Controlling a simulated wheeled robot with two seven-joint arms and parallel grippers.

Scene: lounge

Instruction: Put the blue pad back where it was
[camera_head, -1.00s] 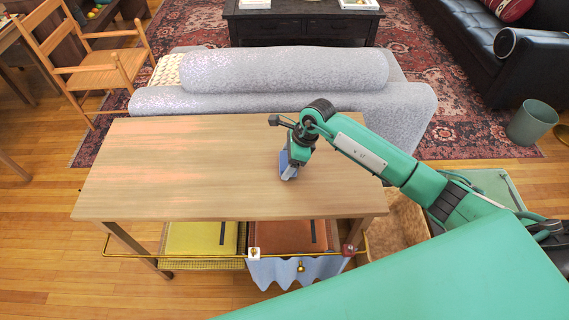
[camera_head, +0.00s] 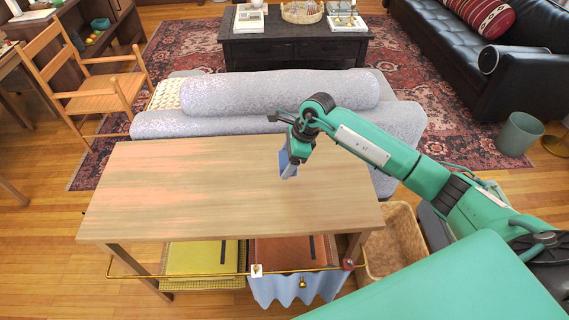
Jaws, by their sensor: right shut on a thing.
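The blue pad (camera_head: 287,164) is a small flat blue piece, seen nearly edge-on and upright. My right gripper (camera_head: 290,152) is shut on it and holds it over the right half of the wooden table (camera_head: 180,190). The gripper's arm hides part of the pad. I cannot tell whether the pad's lower edge touches the tabletop. My left gripper is not in view.
The tabletop is otherwise bare. A grey sofa (camera_head: 280,92) stands behind it. Below are a yellow box (camera_head: 202,257), a brown box (camera_head: 280,249), a blue wavy cloth (camera_head: 290,287) and a gold rail (camera_head: 190,274). A woven basket (camera_head: 397,243) stands at the right.

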